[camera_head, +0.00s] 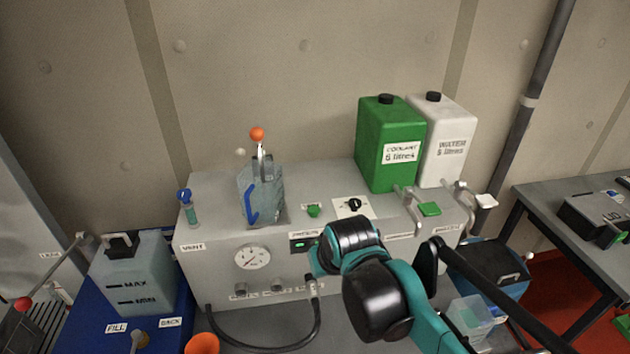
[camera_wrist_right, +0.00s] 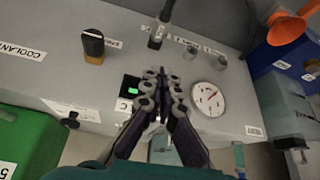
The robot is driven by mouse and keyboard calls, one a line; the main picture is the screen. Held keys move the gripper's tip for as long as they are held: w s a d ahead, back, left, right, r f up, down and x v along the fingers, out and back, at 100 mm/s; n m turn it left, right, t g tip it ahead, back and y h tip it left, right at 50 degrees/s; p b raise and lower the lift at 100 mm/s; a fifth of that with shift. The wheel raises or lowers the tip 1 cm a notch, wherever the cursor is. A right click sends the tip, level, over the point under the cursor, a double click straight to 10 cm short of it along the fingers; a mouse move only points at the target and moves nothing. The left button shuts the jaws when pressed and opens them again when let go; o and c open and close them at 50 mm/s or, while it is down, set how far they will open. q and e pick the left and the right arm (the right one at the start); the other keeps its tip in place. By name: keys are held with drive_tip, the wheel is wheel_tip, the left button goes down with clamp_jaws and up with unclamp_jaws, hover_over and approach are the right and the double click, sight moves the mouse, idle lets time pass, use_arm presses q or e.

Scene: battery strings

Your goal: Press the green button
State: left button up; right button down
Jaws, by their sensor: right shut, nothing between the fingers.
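A round green button (camera_head: 313,211) sits on top of the grey cabinet (camera_head: 215,268), left of a black dial. It is not visible in the right wrist view, where my fingers cover part of the cabinet. A small lit green indicator (camera_head: 299,245) is on the cabinet's front panel; it also shows in the wrist view (camera_wrist_right: 132,87), just left of my fingers. My right gripper (camera_wrist_right: 162,82) is shut and empty, in front of the panel between the indicator and the gauge. In the head view my right arm hides its fingertips. I cannot tell whether they touch the panel.
A white gauge (camera_head: 252,258) and black hose are on the cabinet front. A blue-handled grey container (camera_head: 261,192), black dial (camera_head: 353,204), green coolant can (camera_head: 388,150) and white water can (camera_head: 447,140) stand on top. A green lever pad (camera_head: 429,209) is at right.

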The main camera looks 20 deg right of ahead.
wheel_tip(320, 180, up, 19)
drive_tip(key=m+g+p, duration=0.1)
drive_tip(key=g+p, duration=0.1)
drive_tip(key=p, duration=1.2)
hover_over(314, 208)
drive_tip(key=s, duration=0.5)
drive_tip(key=shift+w+a+r, duration=0.1)
drive_tip(key=shift+w+a, duration=0.2)
drive_tip(key=shift+w, duration=0.25)
drive_tip(key=x, duration=0.8)
drive_tip(key=s+x, duration=0.1)
drive_tip(key=x, duration=0.4)
drive_tip(key=shift+s+d, duration=0.1)
drive_tip(key=shift+d, duration=0.05)
drive_tip(key=shift+f, duration=0.6)
